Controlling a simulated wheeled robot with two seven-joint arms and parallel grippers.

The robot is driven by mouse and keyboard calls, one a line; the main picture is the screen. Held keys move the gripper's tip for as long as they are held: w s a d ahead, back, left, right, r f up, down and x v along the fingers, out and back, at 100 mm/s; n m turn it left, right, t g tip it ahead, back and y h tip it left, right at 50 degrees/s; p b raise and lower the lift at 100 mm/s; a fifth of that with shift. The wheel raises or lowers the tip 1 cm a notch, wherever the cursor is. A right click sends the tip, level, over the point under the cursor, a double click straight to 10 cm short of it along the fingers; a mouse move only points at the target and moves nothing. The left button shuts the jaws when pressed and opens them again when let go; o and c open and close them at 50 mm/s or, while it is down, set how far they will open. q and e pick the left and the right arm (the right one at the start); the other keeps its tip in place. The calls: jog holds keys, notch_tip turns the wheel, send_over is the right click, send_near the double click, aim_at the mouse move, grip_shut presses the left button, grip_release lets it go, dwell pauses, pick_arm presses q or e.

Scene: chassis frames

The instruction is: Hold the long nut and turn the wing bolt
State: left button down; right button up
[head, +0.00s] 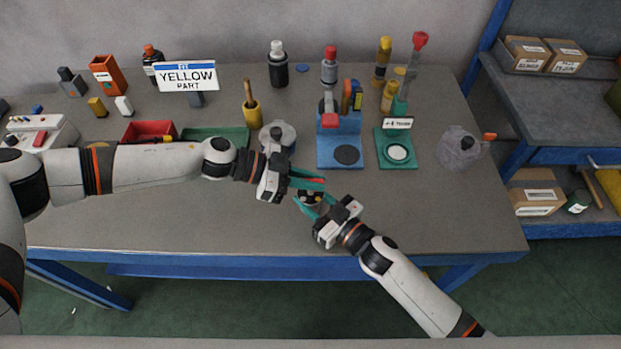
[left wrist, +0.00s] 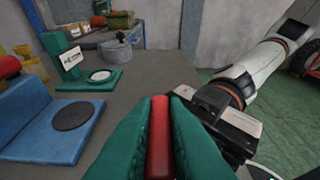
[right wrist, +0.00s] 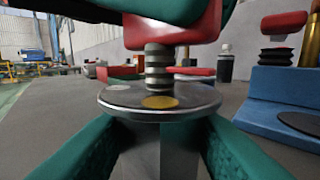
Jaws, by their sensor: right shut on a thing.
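The wing bolt (right wrist: 158,68) has a grey threaded shank and red wings, upright above a round metal disc (right wrist: 130,96) with a yellow spot. Below the disc, a grey post, apparently the long nut (right wrist: 160,150), stands between the teal fingers of my right gripper (head: 310,203), which is shut on it. My left gripper (head: 312,181) comes in from the left, above the right one. Its fingers lie on both sides of a red wing (left wrist: 160,135) in the left wrist view; whether they press on it is unclear. The left fingers hide part of the bolt's top.
A blue stand (head: 340,148) and a green stand (head: 410,148) with round pads are behind the grippers. A grey lidded pot (head: 460,148) stands at right. Red (head: 148,131) and green (head: 222,137) trays lie left. The table's front is clear.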

pick_arm(q)
jog(key=shift+m+g, duration=0.3)
jog(key=shift+g, duration=0.1)
jog(key=m+g+y, duration=0.1)
jog(key=m+g, duration=0.1)
jog(key=g, duration=0.1)
jog(key=m+g, duration=0.2)
jog(key=m, duration=0.1)
jog(key=shift+w+d+m+g+y, duration=0.1)
jog(key=shift+w+m+g+y, duration=0.05)
jog(key=shift+m+g+y, duration=0.2)
jog(key=m+g+y, duration=0.4)
jog(key=shift+m, duration=0.25)
jog(key=shift+r+m+g+y, duration=0.1)
jog(key=shift+m+g+y, duration=0.55)
jog(key=shift+m, duration=0.15)
jog(key=c, duration=1.5)
grip_release()
jog(key=shift+o, duration=0.2)
notch_tip(320, 180, up, 10)
